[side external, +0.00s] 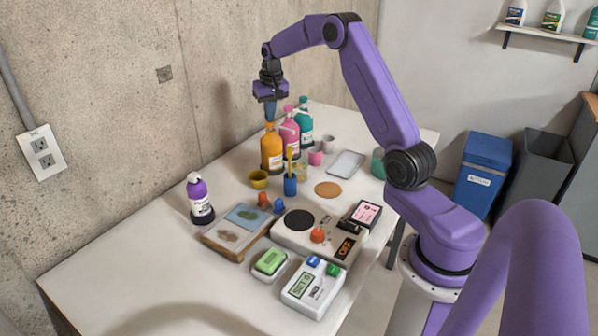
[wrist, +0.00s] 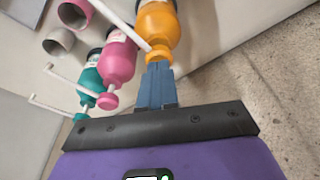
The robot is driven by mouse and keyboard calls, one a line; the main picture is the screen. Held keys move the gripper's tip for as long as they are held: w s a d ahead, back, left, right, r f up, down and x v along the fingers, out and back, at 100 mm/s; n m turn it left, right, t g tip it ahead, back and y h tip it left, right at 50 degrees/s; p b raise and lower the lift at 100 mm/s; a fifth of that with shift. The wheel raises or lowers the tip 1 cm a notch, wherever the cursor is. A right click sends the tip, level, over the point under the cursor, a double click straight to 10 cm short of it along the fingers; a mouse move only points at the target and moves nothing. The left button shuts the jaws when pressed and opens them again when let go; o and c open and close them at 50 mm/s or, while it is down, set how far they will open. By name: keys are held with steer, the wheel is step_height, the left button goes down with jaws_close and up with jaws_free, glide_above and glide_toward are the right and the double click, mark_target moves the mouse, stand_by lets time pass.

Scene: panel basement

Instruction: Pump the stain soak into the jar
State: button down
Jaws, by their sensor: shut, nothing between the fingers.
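Three pump bottles stand at the back of the table: an orange one (side external: 271,150), a pink one (side external: 290,132) and a teal one (side external: 305,120). Their labels are too small to read, so I cannot tell which is the stain soak. My gripper (side external: 270,117) is shut and empty, pointing down at the top of the orange bottle. In the wrist view its blue fingertips (wrist: 157,68) are right at the orange pump head (wrist: 158,53); I cannot tell if they touch. A small clear jar (side external: 301,171), partly hidden, stands in front of the pink bottle.
A purple bottle (side external: 201,202), a scale (side external: 300,224) and a metal tray (side external: 346,163) lie further out. The table's front left is clear.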

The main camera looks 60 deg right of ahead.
steer(key=shift+w+v, duration=0.2)
steer(key=shift+v, duration=1.05)
steer(key=shift+d+f, duration=0.1)
steer(key=shift+d, duration=0.05)
steer(key=shift+s+x, duration=0.2)
steer(key=shift+x, duration=1)
steer(key=shift+w+v, duration=0.1)
steer(key=shift+v, duration=0.55)
steer(key=shift+w+v, duration=0.15)
steer(key=shift+v, duration=0.5)
steer(key=shift+f, duration=0.1)
